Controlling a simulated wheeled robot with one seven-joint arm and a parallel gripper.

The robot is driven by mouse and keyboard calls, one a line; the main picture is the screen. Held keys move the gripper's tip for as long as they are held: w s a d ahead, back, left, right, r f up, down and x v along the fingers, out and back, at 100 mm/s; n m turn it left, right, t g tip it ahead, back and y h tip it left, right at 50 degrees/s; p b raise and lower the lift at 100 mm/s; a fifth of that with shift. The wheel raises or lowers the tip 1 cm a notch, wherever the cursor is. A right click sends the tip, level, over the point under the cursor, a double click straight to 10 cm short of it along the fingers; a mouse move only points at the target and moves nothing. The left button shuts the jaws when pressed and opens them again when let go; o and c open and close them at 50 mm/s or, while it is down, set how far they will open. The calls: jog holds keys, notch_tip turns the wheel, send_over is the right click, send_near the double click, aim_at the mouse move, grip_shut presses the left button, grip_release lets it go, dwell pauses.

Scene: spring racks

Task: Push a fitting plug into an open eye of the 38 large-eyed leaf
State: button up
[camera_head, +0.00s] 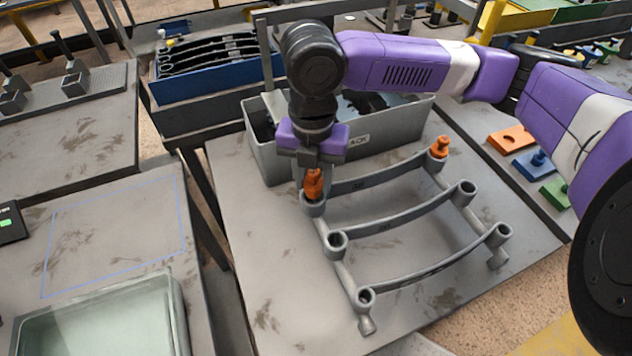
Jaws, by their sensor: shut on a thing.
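A grey rack (352,278) carries three curved leaves, one behind another, with round eyes at their ends. The back leaf (385,173) has small dark marking that I cannot read surely. An orange plug (440,147) sits in its right eye. My gripper (313,182) points down over its left eye (313,207), shut on an orange plug (314,186). The plug's lower end is at the eye's mouth; I cannot tell how deep it is. The middle leaf (405,223) and front leaf (435,272) have open, empty eyes at both ends.
A grey bin (270,163) stands close behind the rack. Orange (515,148), blue (530,168) and green (548,198) pads lie at right. A blue crate (215,83) of dark leaves is at back left. A glassy tray (100,320) and blue-outlined free area (115,230) are at left.

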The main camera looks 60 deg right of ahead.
jog(key=shift+f+b, duration=0.75)
jog(key=shift+f, duration=0.25)
dwell(0.4)
jog(key=o, duration=1.2)
jog(key=o, duration=0.5)
jog(key=shift+c, duration=0.2)
jog(key=shift+r, duration=0.1)
jog(key=shift+r+p, duration=2.95)
jog(key=shift+r, duration=0.5)
